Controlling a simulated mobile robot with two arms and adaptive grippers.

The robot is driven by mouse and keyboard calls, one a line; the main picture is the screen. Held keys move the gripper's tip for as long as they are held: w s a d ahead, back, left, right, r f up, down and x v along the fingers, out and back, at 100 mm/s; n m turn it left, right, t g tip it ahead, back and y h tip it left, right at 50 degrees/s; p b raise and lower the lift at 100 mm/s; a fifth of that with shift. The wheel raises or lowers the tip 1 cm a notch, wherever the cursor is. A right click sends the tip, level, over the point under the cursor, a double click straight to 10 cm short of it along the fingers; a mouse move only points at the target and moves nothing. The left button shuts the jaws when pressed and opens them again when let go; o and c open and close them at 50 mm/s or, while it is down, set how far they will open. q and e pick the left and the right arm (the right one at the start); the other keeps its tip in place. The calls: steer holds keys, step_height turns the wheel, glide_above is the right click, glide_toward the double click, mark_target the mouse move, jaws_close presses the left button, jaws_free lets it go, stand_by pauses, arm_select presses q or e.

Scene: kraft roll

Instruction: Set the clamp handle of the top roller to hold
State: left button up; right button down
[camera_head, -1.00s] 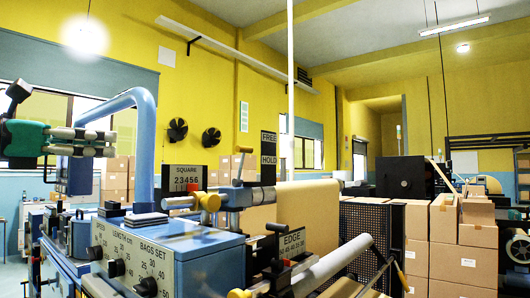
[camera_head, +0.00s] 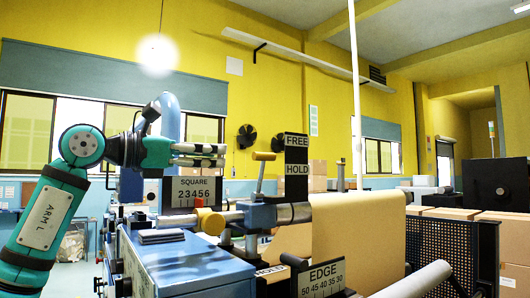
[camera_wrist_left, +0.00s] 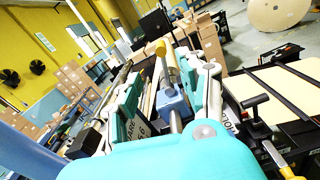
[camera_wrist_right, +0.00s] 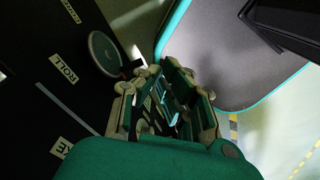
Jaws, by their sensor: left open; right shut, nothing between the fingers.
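The clamp handle (camera_head: 263,156) is a thin lever with a tan grip, standing nearly upright on a blue clamp block (camera_head: 257,213). A black plate (camera_head: 296,153) beside it reads FREE above and HOLD below. The grip shows at a height between the two words. My left gripper (camera_head: 222,155) is open and empty, pointing right at the grip's height, a little left of it in the head view. In the left wrist view the tan grip (camera_wrist_left: 160,47) and blue block (camera_wrist_left: 172,97) appear between the fingers (camera_wrist_left: 172,76). My right gripper (camera_wrist_right: 164,82) is shut and empty.
A brown paper roll (camera_head: 355,240) is right of the handle. A dark panel labelled ROLL (camera_wrist_right: 62,67) is near the right gripper.

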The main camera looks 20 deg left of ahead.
mark_target(262, 157)
arm_select(q)
steer(key=p+x, duration=0.4)
steer(key=x, duration=0.8)
steer(key=shift+w+d+p, duration=0.1)
steer(key=shift+d+p, duration=0.15)
steer(key=shift+p, duration=0.05)
steer(key=shift+w+d+f, duration=0.1)
steer(key=shift+w+d, duration=0.25)
steer(key=shift+w, duration=0.1)
steer(key=c, duration=0.8)
jaws_close()
arm_select(e)
steer(key=r, duration=0.1)
steer(key=w+r, duration=0.1)
steer(key=r, duration=0.3)
steer(key=shift+w+d+r, duration=0.25)
steer(key=shift+d, duration=0.15)
steer(key=shift+d, duration=0.2)
